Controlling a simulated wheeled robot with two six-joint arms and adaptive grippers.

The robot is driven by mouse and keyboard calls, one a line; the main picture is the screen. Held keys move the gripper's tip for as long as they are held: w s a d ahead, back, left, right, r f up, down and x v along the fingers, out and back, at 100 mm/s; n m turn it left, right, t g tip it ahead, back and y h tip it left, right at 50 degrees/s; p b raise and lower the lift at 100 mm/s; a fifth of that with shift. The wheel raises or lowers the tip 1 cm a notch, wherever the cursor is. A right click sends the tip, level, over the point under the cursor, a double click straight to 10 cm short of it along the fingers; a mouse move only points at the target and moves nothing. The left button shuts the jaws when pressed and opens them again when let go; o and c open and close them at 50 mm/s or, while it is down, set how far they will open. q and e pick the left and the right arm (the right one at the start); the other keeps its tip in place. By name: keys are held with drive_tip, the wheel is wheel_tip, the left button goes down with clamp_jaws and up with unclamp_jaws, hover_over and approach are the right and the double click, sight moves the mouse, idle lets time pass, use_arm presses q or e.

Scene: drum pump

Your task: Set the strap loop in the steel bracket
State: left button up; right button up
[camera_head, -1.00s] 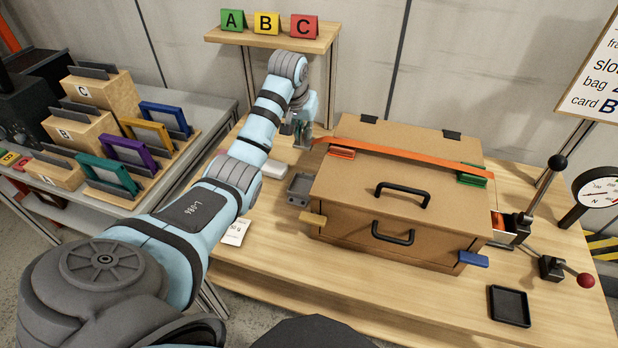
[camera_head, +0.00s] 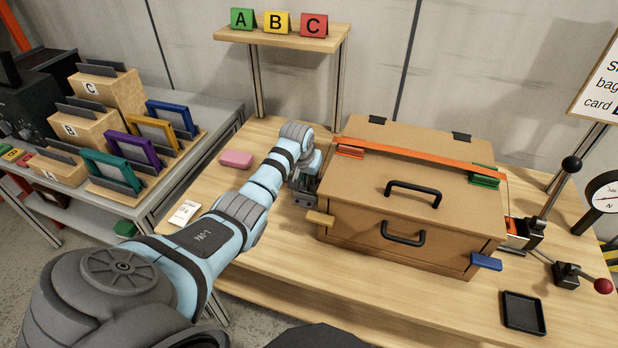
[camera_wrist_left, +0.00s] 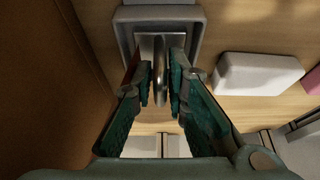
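The orange strap (camera_head: 410,156) lies across the top of the brown box (camera_head: 345,190), and its left end drops out of sight over the box's left side. My left gripper (camera_head: 303,186) is low beside that side. In the left wrist view my gripper (camera_wrist_left: 161,85) is shut on the metal strap loop (camera_wrist_left: 160,75), seen edge-on between the green-padded fingertips. The grey bracket (camera_wrist_left: 205,30) is directly ahead of the fingertips, with the loop's far end at its opening. I cannot tell whether the loop is seated. My right gripper is out of view.
The box wall (camera_wrist_left: 40,80) is close on the gripper's left in the wrist view. A pale block (camera_wrist_left: 255,73) lies on its right. A black tray (camera_head: 523,312) is at the front right.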

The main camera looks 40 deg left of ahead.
use_arm(q)
drive_tip(key=shift+o, duration=1.2)
drive_tip(key=p+v, duration=0.4)
drive_tip(key=v, duration=0.8)
